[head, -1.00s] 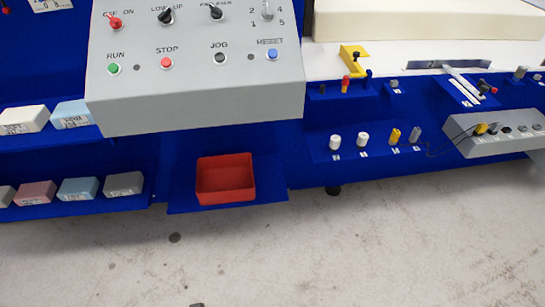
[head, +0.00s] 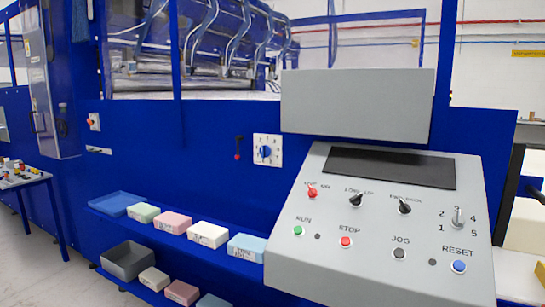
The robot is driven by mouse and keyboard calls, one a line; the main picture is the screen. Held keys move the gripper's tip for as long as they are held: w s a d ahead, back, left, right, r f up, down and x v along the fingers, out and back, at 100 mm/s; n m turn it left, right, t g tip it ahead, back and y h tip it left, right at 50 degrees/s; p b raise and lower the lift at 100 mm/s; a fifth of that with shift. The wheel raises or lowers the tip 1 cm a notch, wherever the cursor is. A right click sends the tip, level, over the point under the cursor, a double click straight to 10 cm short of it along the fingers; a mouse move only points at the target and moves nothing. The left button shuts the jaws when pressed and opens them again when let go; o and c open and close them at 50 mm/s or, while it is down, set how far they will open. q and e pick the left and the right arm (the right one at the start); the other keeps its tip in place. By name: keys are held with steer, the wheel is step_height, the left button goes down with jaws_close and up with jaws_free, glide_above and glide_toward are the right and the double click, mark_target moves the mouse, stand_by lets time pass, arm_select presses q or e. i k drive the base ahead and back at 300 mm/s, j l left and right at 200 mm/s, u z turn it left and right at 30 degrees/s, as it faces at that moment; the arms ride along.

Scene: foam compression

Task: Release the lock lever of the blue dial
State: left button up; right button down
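The blue dial (head: 265,152) is a small blue knob on a white square plate with marks around it, on the blue machine wall left of the control panel. A lever with a black top and a red lower end (head: 237,155) hangs upright on the wall just left of the plate, apart from it. Whether it is locked cannot be told. Neither of my grippers is in the head view.
A grey sloped control panel (head: 385,265) with switches and buttons stands at the right, below a grey box (head: 357,105). Blue shelves under the dial hold foam blocks (head: 207,234), a blue tray (head: 118,203) and a grey bin (head: 127,259). Floor shows at far left.

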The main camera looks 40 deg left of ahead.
mark_target(237, 138)
steer(key=u, duration=1.55)
steer(key=i+j+u, duration=0.25)
steer(key=i, duration=0.6)
steer(key=i+u, duration=0.3)
steer(key=i, duration=0.55)
